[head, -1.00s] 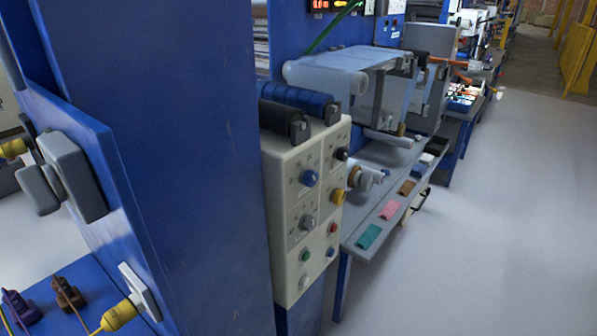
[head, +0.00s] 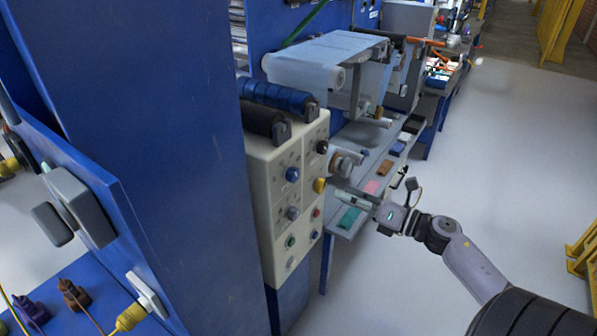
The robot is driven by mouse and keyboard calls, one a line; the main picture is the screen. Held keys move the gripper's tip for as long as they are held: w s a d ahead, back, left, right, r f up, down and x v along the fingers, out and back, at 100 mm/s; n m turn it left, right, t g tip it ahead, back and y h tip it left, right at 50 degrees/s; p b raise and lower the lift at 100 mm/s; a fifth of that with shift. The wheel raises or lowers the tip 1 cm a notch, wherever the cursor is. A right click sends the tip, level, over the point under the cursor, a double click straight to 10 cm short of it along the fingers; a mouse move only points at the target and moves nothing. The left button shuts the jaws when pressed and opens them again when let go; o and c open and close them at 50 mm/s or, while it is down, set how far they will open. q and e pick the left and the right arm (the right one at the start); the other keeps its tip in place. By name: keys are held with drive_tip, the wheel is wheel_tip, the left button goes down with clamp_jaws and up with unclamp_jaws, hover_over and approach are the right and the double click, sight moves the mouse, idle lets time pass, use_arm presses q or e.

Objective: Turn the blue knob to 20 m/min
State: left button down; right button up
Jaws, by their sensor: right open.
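The blue knob (head: 292,174) sits at the upper left of the cream control panel (head: 262,200), which faces me at an angle. The scale marks around it are too small to read. My right gripper (head: 340,190) comes in from the right and is open and empty. Its fingers point left, to the right of the panel, near the yellow knob (head: 319,185). It is apart from the blue knob in the picture. My left gripper is not in view.
A black knob (head: 322,147), a grey knob (head: 292,213), and red, green and white buttons share the panel. A black and a blue roller lie on top. A large blue column (head: 150,120) stands left. A grey shelf (head: 345,220) with coloured blocks lies behind my gripper.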

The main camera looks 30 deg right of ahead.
sight(298, 175)
drive_tip(key=p+x, duration=0.3)
drive_tip(key=x, duration=1)
drive_tip(key=shift+w+d+r+p, duration=0.1)
drive_tip(key=shift+w+p, duration=0.1)
drive_tip(key=shift+p, duration=0.15)
drive_tip(key=shift+w+a, duration=0.3)
drive_tip(key=shift+w, duration=0.25)
drive_tip(key=shift+c, duration=0.3)
drive_tip(key=c, duration=1.1)
